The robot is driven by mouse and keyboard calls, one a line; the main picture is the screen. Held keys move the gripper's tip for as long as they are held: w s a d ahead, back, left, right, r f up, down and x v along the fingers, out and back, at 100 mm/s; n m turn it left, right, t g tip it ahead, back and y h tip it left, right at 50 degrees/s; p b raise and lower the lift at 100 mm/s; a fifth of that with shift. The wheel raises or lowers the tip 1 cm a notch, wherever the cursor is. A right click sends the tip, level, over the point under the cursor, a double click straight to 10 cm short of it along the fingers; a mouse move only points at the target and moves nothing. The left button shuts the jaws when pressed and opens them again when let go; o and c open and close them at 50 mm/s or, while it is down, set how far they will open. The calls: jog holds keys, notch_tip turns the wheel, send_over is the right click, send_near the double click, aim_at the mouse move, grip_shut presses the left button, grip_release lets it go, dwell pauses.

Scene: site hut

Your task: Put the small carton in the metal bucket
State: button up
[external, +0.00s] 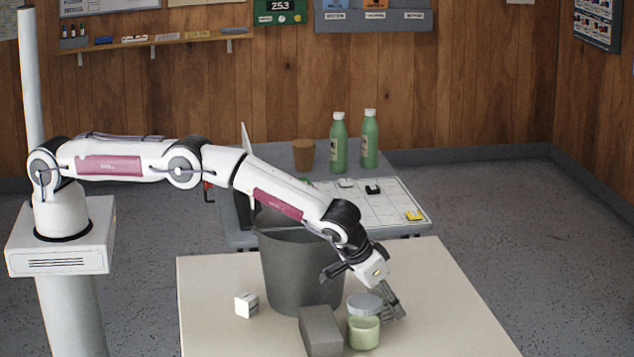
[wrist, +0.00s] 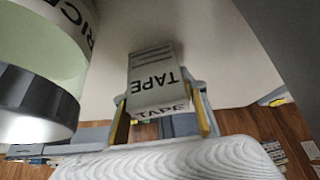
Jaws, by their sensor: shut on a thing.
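The small carton (wrist: 155,78), a grey box printed TAPE, is between the two fingers of my gripper (wrist: 164,118) in the wrist view. My gripper is shut on it. In the external view my gripper (external: 391,301) points down at the right of the table, behind and right of a jar; the carton is hard to tell apart from the fingers there. The metal bucket (external: 290,275), dark grey and upright, stands left of my gripper at the table's back. My forearm passes over its rim, and its inside is mostly hidden.
A jar with a grey lid (external: 364,331), lettered RICE in the wrist view (wrist: 55,55), stands close to my gripper. A grey block (external: 320,331) is left of it, and a white cube (external: 246,305) further left. The table's right side (external: 450,320) is clear.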

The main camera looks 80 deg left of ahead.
jog(key=shift+f, duration=0.1)
jog(key=o, duration=1)
jog(key=shift+r, duration=0.2)
jog(key=shift+v, duration=1.65)
notch_tip(320, 180, up, 6)
jog(key=shift+w+r, duration=0.1)
jog(key=shift+r, duration=0.25)
jog(key=shift+a, duration=0.1)
